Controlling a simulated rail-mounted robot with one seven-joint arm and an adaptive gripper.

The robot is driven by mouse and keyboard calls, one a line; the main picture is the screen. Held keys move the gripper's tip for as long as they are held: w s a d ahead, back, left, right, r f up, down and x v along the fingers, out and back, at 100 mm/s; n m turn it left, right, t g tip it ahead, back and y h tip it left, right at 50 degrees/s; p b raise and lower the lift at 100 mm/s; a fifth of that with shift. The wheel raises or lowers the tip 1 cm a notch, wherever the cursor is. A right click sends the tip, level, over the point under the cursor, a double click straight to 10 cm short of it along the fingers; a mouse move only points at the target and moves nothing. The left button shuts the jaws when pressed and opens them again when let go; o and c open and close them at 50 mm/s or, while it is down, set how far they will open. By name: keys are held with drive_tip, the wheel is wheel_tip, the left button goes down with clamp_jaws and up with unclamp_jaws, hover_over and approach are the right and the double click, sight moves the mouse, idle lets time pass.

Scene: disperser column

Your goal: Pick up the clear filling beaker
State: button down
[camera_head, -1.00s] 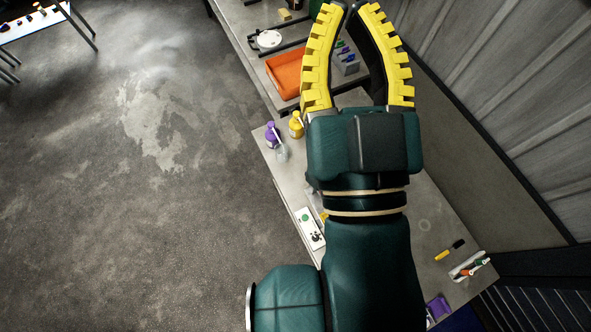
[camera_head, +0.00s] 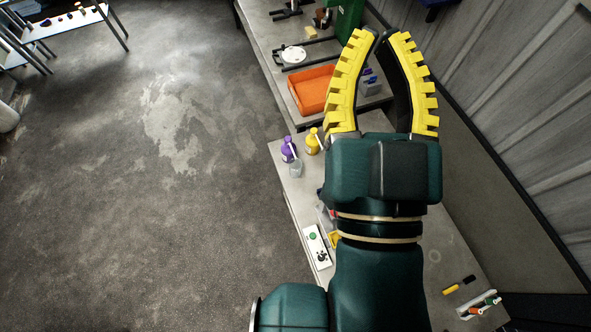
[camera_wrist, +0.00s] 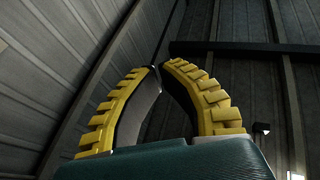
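A small clear beaker (camera_head: 296,169) stands on the near grey bench, close to its left edge. It is just below a purple bottle (camera_head: 288,150) in the head view and looks empty, though it is too small to be sure. My gripper (camera_head: 381,34) is raised over the bench, to the upper right of the beaker and well apart from it. Its two yellow ridged fingers curve inward and their tips come together with nothing seen between them. In the wrist view my gripper (camera_wrist: 160,67) points up at the walls and roof, and the beaker is not visible.
A yellow bottle (camera_head: 312,144) stands right of the purple one. Beyond are an orange tray (camera_head: 311,91) and a grey rack (camera_head: 371,87). A white control panel (camera_head: 317,248) lies on the near bench. The wall is to the right; open floor lies left.

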drive_tip(key=shift+c, duration=0.9)
unclamp_jaws()
